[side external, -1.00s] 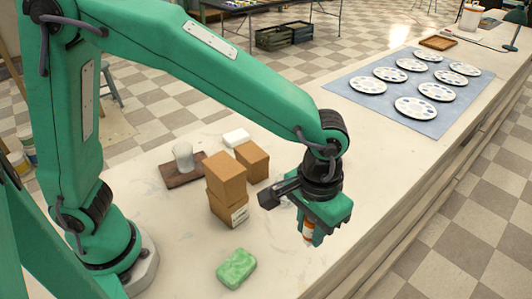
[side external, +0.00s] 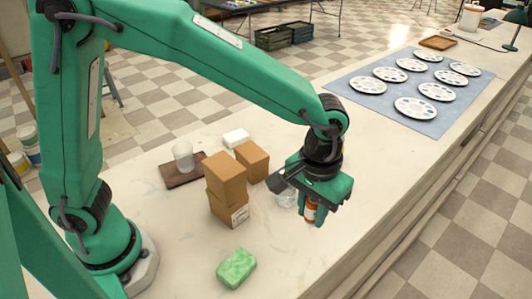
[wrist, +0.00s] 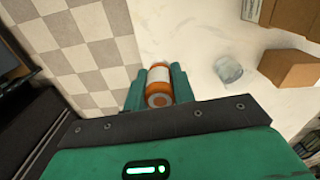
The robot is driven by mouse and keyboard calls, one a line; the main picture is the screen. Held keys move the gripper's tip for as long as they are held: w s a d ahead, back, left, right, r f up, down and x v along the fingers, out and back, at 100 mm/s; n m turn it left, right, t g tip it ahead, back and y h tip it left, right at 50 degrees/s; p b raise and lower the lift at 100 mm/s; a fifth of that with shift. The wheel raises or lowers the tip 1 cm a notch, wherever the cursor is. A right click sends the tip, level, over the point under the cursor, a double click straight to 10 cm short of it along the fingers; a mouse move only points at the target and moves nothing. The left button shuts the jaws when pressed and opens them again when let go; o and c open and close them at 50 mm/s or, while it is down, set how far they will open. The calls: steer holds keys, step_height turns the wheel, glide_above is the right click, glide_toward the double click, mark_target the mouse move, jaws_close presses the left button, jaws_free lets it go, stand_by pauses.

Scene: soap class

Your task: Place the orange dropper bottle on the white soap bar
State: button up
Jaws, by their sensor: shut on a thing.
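My gripper (side external: 313,213) is shut on the orange dropper bottle (side external: 310,209), which has a white label and is held above the counter near its right edge. The wrist view shows the bottle (wrist: 159,86) between the two green fingers of my gripper (wrist: 159,90). The white soap bar (side external: 236,137) lies on the counter behind the cardboard boxes, to the left of and farther back than my gripper. I cannot make it out with certainty in the wrist view.
Stacked cardboard boxes (side external: 226,184) and another box (side external: 252,162) stand between gripper and soap. A clear glass (side external: 286,197) is beside my gripper. A frosted cup (side external: 183,156) stands on a brown board (side external: 186,181). A green soap bar (side external: 236,268) lies in front.

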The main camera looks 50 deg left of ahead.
steer(key=w+a+r+n, duration=0.1)
steer(key=w+a+n, duration=0.8)
steer(key=a, duration=0.6)
steer(key=w+a+n, duration=0.2)
steer(key=a+n, duration=0.1)
steer(key=a, duration=0.6)
steer(key=w+a+r+n, duration=0.1)
steer(key=w+a+n, duration=0.1)
steer(key=a, duration=0.8)
steer(key=shift+w+r+n, duration=0.2)
steer(key=shift+r+n, duration=0.1)
steer(key=shift+n, duration=0.2)
steer(key=shift+a, duration=0.1)
glide_toward(236, 135)
steer(key=shift+f, duration=1.75)
steer(key=shift+f, duration=0.1)
